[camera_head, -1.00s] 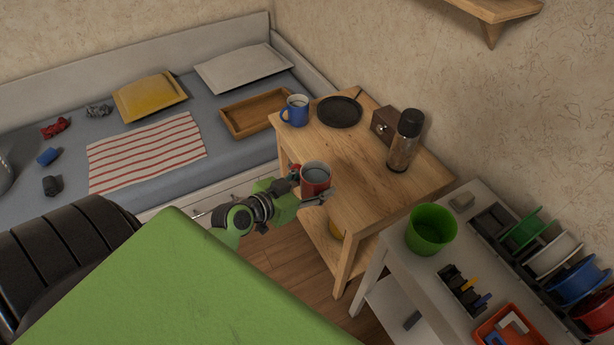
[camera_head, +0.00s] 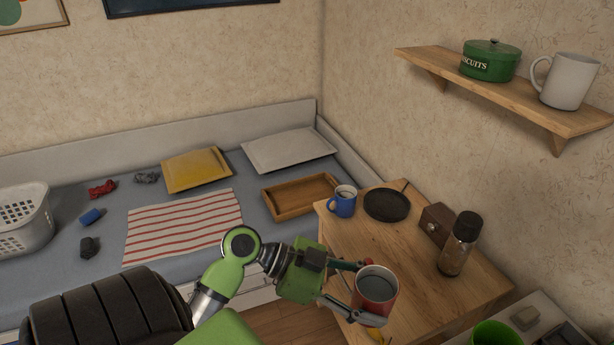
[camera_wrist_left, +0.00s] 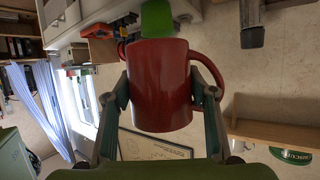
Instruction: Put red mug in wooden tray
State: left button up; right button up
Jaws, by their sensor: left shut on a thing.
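The red mug (camera_head: 373,298) is held in my left gripper (camera_head: 355,287), whose fingers close on both sides of it near the front edge of the wooden table. The mug looks roughly upright with a grey inside. In the left wrist view the mug (camera_wrist_left: 160,85) sits between the two fingers, its handle to the right. The wooden tray (camera_head: 291,213) lies empty on the grey-blue bed, left of the table and farther off than the gripper. My right gripper is not in view.
On the bed lie a striped cloth (camera_head: 183,226), a yellow tray (camera_head: 197,170) and a white tray (camera_head: 288,151). A shelf (camera_head: 500,90) juts from the right wall.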

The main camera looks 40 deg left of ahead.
aim_at(287, 201)
jog(key=j+z, duration=0.15)
jog(key=j, duration=0.4)
jog(key=j+z, duration=0.1)
jog(key=j, duration=0.5)
jog(key=k+j+z, duration=0.15)
jog(key=j, duration=0.4)
jog(key=j+z, duration=0.1)
jog(key=j, duration=0.45)
jog(key=k, duration=0.05)
